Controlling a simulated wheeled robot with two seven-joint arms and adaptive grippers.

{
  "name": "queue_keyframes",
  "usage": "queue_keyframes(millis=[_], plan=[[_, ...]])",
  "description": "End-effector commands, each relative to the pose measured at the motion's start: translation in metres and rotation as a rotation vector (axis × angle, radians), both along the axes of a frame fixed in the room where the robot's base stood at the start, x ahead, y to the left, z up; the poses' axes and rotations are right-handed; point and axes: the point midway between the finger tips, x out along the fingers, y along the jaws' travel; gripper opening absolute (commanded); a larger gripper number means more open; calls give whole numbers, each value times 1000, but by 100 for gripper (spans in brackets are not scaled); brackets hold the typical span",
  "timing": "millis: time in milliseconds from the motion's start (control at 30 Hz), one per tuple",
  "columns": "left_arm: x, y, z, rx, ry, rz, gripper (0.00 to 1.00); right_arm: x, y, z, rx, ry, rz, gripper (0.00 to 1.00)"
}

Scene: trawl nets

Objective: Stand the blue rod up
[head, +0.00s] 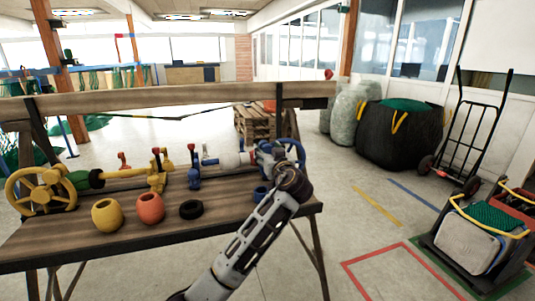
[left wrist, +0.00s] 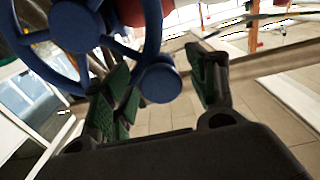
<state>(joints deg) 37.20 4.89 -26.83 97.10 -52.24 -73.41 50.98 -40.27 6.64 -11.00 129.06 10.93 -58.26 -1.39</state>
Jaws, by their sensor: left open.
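My left gripper (head: 270,155) is at the right end of the workbench, in front of a blue spoked handwheel (head: 298,152). In the left wrist view the open gripper (left wrist: 160,90) shows its two green-padded fingers apart. The blue handwheel (left wrist: 82,27) fills the upper left there, and a round blue knob (left wrist: 159,79) lies between the fingers, with no clear grip on it. A blue upright fitting with a red top (head: 194,172) stands left of the gripper. I cannot tell for certain which blue part is the rod. My right gripper is not in view.
On the workbench (head: 230,210) stand a yellow pot (head: 107,215), an orange pot (head: 150,208), a black ring (head: 191,209) and a short blue cylinder (head: 261,195). A yellow handwheel (head: 40,190) is at the left end.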

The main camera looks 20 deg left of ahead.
Motion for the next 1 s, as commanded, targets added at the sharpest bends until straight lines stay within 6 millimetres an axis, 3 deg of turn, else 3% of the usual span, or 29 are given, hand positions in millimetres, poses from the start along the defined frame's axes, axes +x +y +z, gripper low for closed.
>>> queue_keyframes(millis=[400,833,1000], plan=[[4,3,0,0,0,0,58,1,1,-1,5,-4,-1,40],[4,3,0,0,0,0,3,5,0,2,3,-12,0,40],[4,3,0,0,0,0,0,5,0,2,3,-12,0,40]])
